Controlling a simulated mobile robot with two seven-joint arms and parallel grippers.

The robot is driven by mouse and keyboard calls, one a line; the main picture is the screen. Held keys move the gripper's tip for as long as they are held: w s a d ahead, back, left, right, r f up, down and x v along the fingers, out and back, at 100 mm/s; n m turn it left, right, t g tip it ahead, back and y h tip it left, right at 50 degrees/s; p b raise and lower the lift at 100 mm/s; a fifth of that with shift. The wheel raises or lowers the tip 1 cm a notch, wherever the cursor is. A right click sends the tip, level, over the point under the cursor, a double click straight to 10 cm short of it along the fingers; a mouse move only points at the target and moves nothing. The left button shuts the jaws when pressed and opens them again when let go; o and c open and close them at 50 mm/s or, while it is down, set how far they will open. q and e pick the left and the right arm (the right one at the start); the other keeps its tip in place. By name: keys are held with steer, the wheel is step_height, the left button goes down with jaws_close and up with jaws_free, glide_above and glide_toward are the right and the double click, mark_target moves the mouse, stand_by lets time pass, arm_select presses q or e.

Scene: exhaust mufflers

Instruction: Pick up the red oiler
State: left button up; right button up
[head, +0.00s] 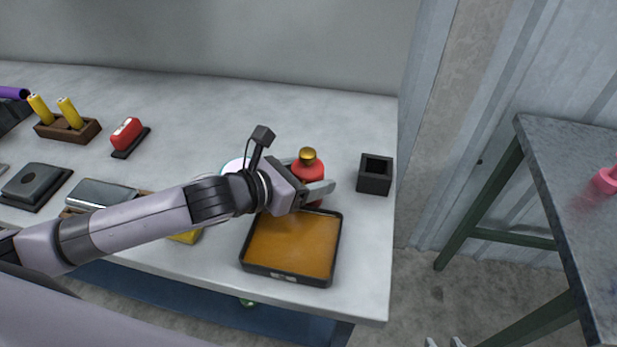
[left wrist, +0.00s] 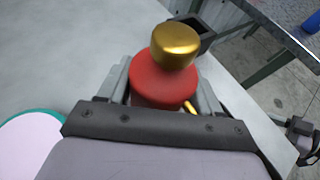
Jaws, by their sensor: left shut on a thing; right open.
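The red oiler (head: 309,167) has a round red body and a gold cap. It stands upright near the right end of the workbench, just behind an orange-brown tray. My left gripper (head: 307,180) is shut on its body, with one finger on each side. In the left wrist view the oiler (left wrist: 160,84) sits between the two grey fingers, and a bit of its gold spout shows low on the right. Its base is hidden, so I cannot tell if it touches the bench. My right gripper (head: 445,342) shows only its fingertips at the bottom edge, apart and empty.
The black-rimmed tray (head: 244,252) lies in front of the oiler. A black square holder (head: 374,176) stands close to its right. A white round thing with a teal rim (left wrist: 27,150) lies left. A red stamp-like item (head: 127,134) and a wooden block (head: 88,130) stand farther left.

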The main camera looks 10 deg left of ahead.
arm_select(q)
step_height(320, 180, up, 20)
steer(key=p, duration=0.2)
stand_by(0.4)
steer(key=shift+a, duration=0.1)
